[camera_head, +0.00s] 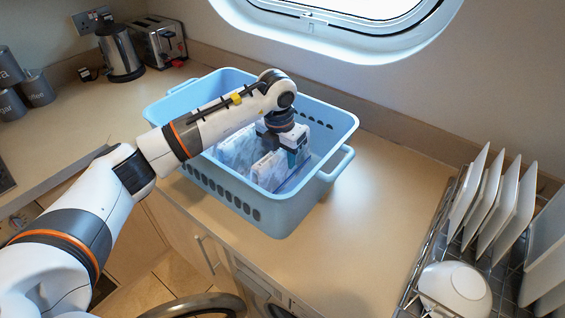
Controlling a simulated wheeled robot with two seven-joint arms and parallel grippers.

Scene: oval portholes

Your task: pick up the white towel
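My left arm reaches in from the left over the basket's rim. My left gripper (287,152) points down inside the basket, at the towel's upper right part. It appears to be at or against the cloth, but whether its fingers are closed on it cannot be told. My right gripper is out of view.
A dish rack with several upright plates (484,205) and a white bowl (455,290) stands at the right. A kettle (120,52), a toaster (158,42) and grey canisters (38,88) stand at the back left. The counter right of the basket is clear.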

